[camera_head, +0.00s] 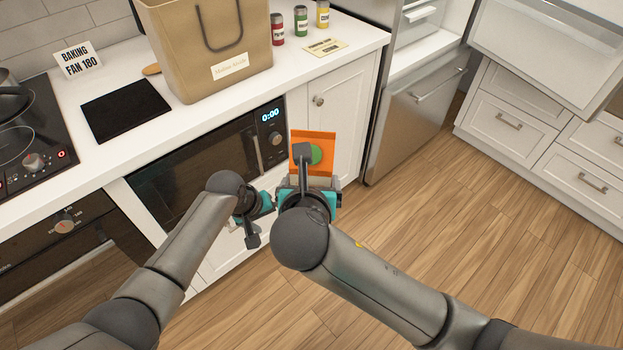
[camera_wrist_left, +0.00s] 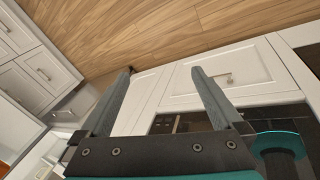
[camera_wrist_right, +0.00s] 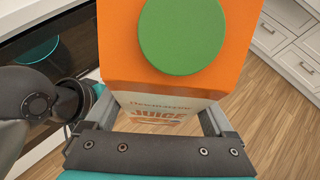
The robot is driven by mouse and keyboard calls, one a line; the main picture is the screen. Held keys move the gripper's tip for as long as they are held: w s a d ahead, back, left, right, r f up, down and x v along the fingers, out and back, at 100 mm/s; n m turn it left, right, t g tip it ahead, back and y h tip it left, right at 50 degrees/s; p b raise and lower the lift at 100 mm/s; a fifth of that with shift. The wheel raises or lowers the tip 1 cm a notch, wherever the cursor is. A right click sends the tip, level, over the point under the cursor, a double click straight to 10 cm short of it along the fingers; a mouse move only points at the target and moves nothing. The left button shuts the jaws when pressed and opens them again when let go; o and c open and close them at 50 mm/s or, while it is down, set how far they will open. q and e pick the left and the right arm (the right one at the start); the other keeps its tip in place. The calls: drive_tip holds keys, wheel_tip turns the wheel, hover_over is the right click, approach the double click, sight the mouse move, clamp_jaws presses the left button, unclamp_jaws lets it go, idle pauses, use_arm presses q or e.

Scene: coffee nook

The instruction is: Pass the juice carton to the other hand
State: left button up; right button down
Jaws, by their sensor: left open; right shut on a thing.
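The juice carton (camera_head: 327,142) has an orange top with a round green cap. It stands out in front of the counter, above the floor. My right gripper (camera_head: 306,186) is shut on it; in the right wrist view the carton (camera_wrist_right: 112,62) sits between the fingers (camera_wrist_right: 156,112), its pale front with JUICE lettering partly hidden by the gripper. My left gripper (camera_head: 267,203) is close beside the right one, on its left, partly hidden in the head view. In the left wrist view its fingers (camera_wrist_left: 161,78) are spread with nothing between them.
The white counter (camera_head: 335,62) holds a paper bag (camera_head: 205,50), a black mat (camera_head: 126,110) and several spice jars (camera_head: 301,22). A microwave (camera_head: 190,165) is built in below. The fridge (camera_head: 415,120) stands right of the counter. Wooden floor (camera_head: 450,215) is clear at the right.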

use_arm(q)
drive_tip(key=s+a+f+m+y, duration=0.1)
drive_tip(key=s+a+f, duration=0.3)
drive_tip(key=s+f, duration=0.45)
drive_tip(key=s+a+f+y, duration=0.1)
drive_tip(key=s+a+f, duration=0.3)
drive_tip(key=s+f, duration=0.45)
drive_tip(key=s+a+f+m, duration=0.1)
drive_tip(key=s+f, duration=0.1)
drive_tip(key=s, duration=0.6)
drive_tip(key=s+a+f+m+g+y, duration=0.1)
drive_tip(key=s+a+f, duration=0.1)
drive_tip(key=s, duration=0.7)
drive_tip(key=s+a+f+m, duration=0.2)
drive_tip(key=s+f, duration=0.2)
drive_tip(key=s, duration=0.4)
drive_tip(key=shift+s+a+f+g, duration=0.15)
drive_tip(key=shift+f+g, duration=0.05)
drive_tip(key=shift+g, duration=0.2)
